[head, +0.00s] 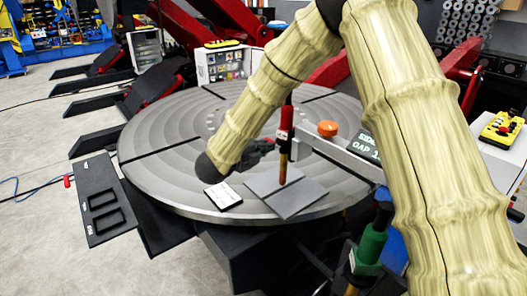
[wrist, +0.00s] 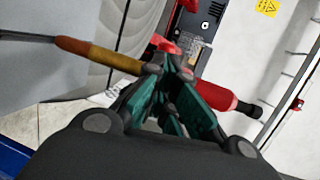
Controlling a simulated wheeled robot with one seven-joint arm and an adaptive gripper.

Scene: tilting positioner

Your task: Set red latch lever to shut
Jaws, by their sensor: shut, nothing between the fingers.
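My gripper (wrist: 166,68) is shut and empty, its dark teal fingers together in the wrist view. A small red part (wrist: 163,44) shows just beyond the fingertips; it may be the red latch lever, but its shape and setting are unclear. I cannot tell whether the fingers touch it. In the head view my pale arm covers much of the middle, and my gripper (head: 256,149) shows only as a small dark shape over the round table. A red-bodied tool with a copper-brown tip (wrist: 230,96) crosses behind the fingers in the wrist view.
The same red tool (head: 286,122) hangs over a grey plate (head: 287,194) on the round table (head: 165,130). A grey beam with an orange knob (head: 327,128) and a display (head: 365,145) stands right of it. A white card (head: 223,196) lies nearby.

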